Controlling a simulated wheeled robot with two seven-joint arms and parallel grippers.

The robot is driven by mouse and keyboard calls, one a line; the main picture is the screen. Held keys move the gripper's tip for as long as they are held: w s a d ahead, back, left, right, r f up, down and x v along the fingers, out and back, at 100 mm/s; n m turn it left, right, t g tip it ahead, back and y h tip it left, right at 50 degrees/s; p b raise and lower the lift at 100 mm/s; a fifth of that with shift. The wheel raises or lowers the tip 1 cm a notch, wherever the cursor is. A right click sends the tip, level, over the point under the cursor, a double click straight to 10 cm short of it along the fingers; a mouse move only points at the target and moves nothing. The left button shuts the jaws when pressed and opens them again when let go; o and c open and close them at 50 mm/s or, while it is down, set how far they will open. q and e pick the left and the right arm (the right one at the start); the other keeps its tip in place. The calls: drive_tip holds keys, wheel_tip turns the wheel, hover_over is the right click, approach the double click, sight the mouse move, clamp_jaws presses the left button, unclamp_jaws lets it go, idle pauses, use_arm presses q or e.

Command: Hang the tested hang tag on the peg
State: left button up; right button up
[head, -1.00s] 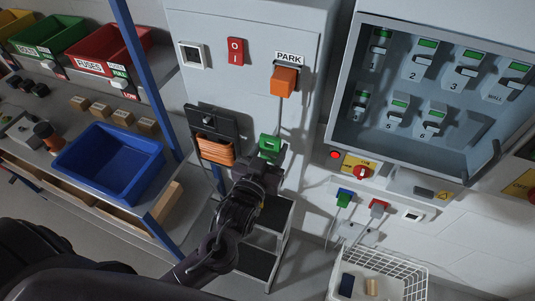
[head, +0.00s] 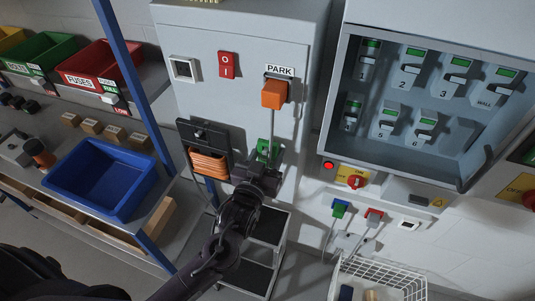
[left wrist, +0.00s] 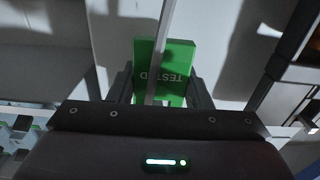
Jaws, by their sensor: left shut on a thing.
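My left gripper (head: 264,164) is shut on the green hang tag (head: 265,148), in front of the grey cabinet's lower front. In the left wrist view the tag (left wrist: 180,62) sits between the two fingers of the gripper (left wrist: 160,88), with "TESTED" reading upside down. A thin grey cord or strip (left wrist: 163,40) crosses over the tag there. In the head view a grey cord (head: 271,122) runs from the orange plug (head: 274,94) under the PARK label down to the tag. A small knob (head: 199,133) shows on the black panel to the left; I cannot tell whether it is the peg. My right gripper is out of view.
Orange cable (head: 208,163) is coiled on the black panel, left of my gripper. A blue post (head: 133,80) and a blue bin (head: 100,170) stand farther left. An open lockout cabinet (head: 335,100) is at right, above a white wire basket (head: 392,276). A dark step stand (head: 268,228) is below.

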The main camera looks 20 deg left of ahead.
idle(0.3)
use_arm(q)
drive_tip(key=o, duration=1)
drive_tip(key=shift+o, duration=0.2)
